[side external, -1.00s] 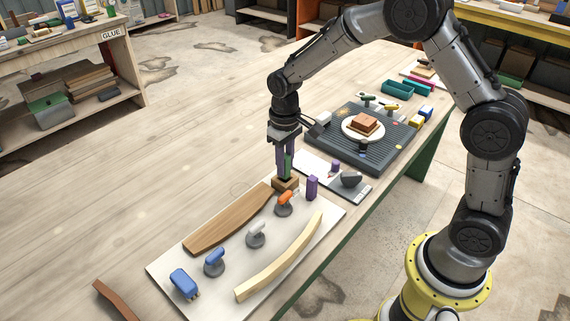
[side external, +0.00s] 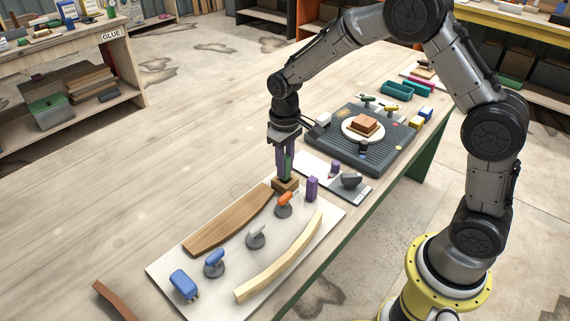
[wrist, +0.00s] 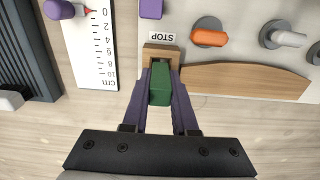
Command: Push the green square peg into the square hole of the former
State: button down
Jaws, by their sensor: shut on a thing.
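The green square peg (wrist: 160,84) stands between the two purple fingers of my gripper (wrist: 161,82). My gripper is shut on it, and it also shows in the side view (side external: 286,166). The peg's lower end is at the brown wooden block by the STOP label (wrist: 162,52), which looks like the former; in the side view the block (side external: 285,184) sits at the far end of the white board. The fingers hide the hole, so I cannot tell how deep the peg sits in it.
A brown curved strip (side external: 228,222) and a pale curved strip (side external: 281,258) lie on the white board (side external: 222,262). An orange-handled clamp (side external: 284,203) and a purple block (side external: 312,187) stand close to the former. A ruler card (wrist: 93,45) lies beside it.

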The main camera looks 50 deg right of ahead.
jog(key=shift+f, duration=0.95)
jog(key=c, duration=0.6)
grip_release()
jog(key=shift+f, duration=0.1)
notch_tip(320, 180, up, 14)
jog(key=shift+r, duration=0.1)
